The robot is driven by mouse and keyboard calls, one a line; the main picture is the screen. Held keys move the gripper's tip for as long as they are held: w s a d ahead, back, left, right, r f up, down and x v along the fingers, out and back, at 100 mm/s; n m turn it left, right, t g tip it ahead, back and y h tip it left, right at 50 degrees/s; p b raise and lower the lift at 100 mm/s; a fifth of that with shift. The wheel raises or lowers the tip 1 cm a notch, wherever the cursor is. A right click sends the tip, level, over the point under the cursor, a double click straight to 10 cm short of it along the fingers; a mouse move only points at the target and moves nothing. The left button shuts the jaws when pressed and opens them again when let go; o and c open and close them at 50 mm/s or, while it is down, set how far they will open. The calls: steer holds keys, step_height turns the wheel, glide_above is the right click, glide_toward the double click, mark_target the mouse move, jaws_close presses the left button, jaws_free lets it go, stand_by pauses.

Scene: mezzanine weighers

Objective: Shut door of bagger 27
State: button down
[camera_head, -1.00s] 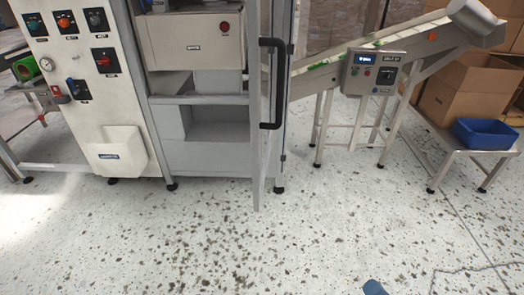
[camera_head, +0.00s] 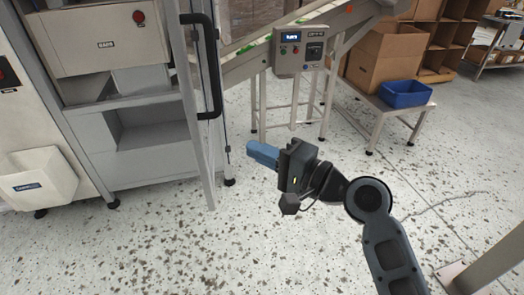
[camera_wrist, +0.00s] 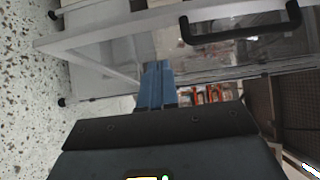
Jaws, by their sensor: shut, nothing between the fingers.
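The door (camera_head: 196,125) of the bagger is a grey-framed panel seen nearly edge-on in the head view, standing swung out toward me from the machine. Its black bar handle (camera_head: 213,65) is on the upper part. In the wrist view the door frame (camera_wrist: 95,38) and the handle (camera_wrist: 240,33) lie ahead of the fingers, with a clear pane. My gripper (camera_head: 250,148) is shut and empty, to the right of the door and below the handle, apparently apart from it. Its blue fingers (camera_wrist: 155,85) point at the door. No number 27 is legible.
The bagger body (camera_head: 145,130) stands left, with an open lower bay. A control box (camera_head: 300,50) on a conveyor stands behind. A blue bin (camera_head: 405,93) sits on a low stand, with cardboard boxes (camera_head: 385,55) behind. The speckled floor in front is free.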

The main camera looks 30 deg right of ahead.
mark_target(201, 136)
steer(key=shift+w+a+p, duration=0.35)
steer(key=shift+w+a, duration=0.65)
steer(key=shift+w, duration=0.25)
steer(key=shift+w+a+p, duration=0.4)
steer(key=shift+w+a, duration=0.55)
steer(key=shift+w, duration=0.3)
steer(key=shift+w+a+p, duration=0.35)
steer(key=shift+w+a, duration=0.65)
steer(key=shift+w, duration=0.25)
steer(key=shift+a, duration=0.1)
